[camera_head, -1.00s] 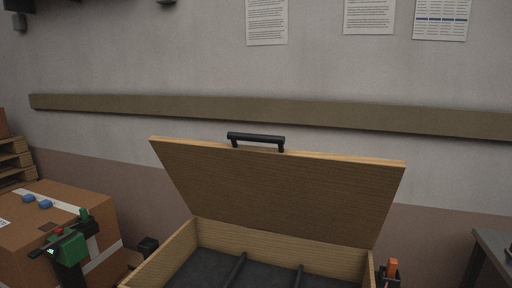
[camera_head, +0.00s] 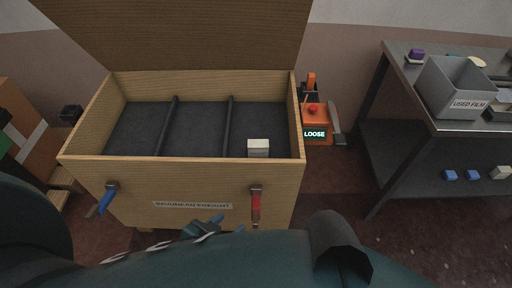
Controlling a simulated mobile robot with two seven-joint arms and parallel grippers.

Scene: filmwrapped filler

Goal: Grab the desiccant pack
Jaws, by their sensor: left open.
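A small white block (camera_head: 258,147), which looks like the desiccant pack, sits in the right compartment of the open wooden crate (camera_head: 130,180), close against the front wall. No label can be read on it. My left gripper (camera_head: 205,227) shows small and partly hidden low in front of the crate, outside its front wall and below the printed label. It is open, apart from the white block, and nothing shows in it. My right gripper is not in view.
Two dark dividers split the crate; its other compartments look empty. The lid (camera_head: 180,30) stands open behind. A blue latch (camera_head: 106,199) and a red latch (camera_head: 256,205) hang on the front. An orange box marked LOOSE (camera_head: 317,122) and a grey table (camera_head: 400,65) stand right.

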